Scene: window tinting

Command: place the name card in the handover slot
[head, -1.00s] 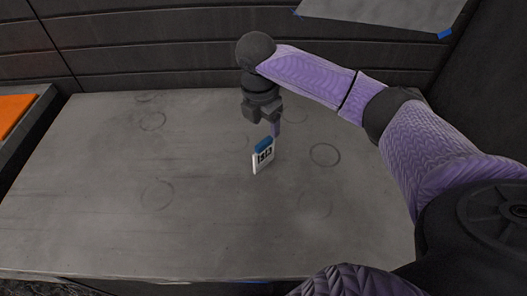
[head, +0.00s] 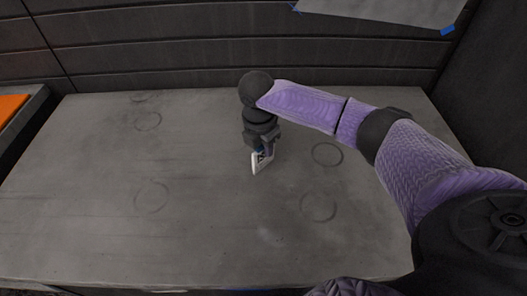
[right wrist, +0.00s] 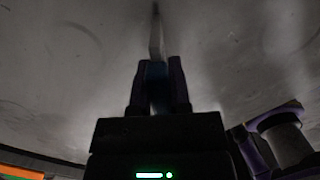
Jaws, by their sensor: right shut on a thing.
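The name card (head: 260,163) is a small white card with dark print, upright and slightly tilted at the middle of the grey table. My right gripper (head: 262,149) is above it, shut on its upper part, so the blue top is mostly hidden. In the right wrist view the card (right wrist: 155,38) shows edge-on, sticking out past the fingertips of the gripper (right wrist: 162,68). I cannot tell whether its lower edge touches the table. I cannot make out the handover slot. My left gripper is not in view.
The grey table top (head: 90,190) is mostly bare, with faint ring marks. A dark panelled wall (head: 160,50) stands behind it. An orange surface in a dark frame (head: 15,108) is at the left. A grey sheet with blue tape (head: 385,12) is at the upper right.

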